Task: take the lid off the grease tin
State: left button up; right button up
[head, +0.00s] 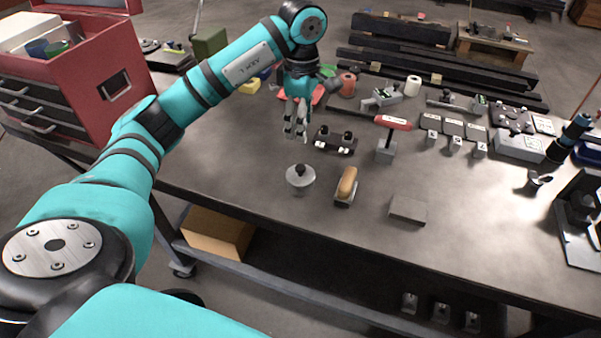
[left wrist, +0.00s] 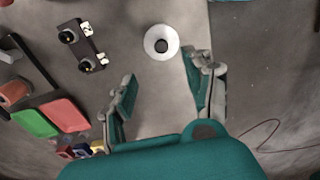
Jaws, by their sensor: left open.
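The grease tin (head: 299,181) stands upright near the front edge of the table. It is round and pale metal, with a lid carrying a black knob (head: 300,169) on top; the lid looks seated. In the left wrist view the tin (left wrist: 150,46) shows from above as a pale disc with a dark knob in its middle, ahead of the fingers. My left gripper (head: 295,132) points down behind the tin, apart from it. In the left wrist view its fingers (left wrist: 165,82) are spread and empty. My right gripper is not in view.
A dark block with two black knobs (head: 335,141) stands behind the tin. A wooden-handled block (head: 346,186) is close on its right, with a grey plate (head: 408,209) farther right. A red-handled tool (head: 393,122) stands behind. A red drawer cabinet (head: 90,90) is at left.

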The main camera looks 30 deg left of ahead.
pick_arm(q)
jog(key=p, duration=0.3)
send_over(300, 167)
notch_tip(300, 167, down, 9)
jog(key=shift+w+d+r, duration=0.1)
jog(key=shift+w+r, duration=0.05)
jog(key=shift+r, duration=0.05)
notch_tip(300, 167, down, 5)
jog(key=p, duration=0.2)
jog(key=shift+r+p, duration=0.1)
jog(key=shift+p, duration=0.25)
jog(key=shift+f, duration=0.3)
grip_shut()
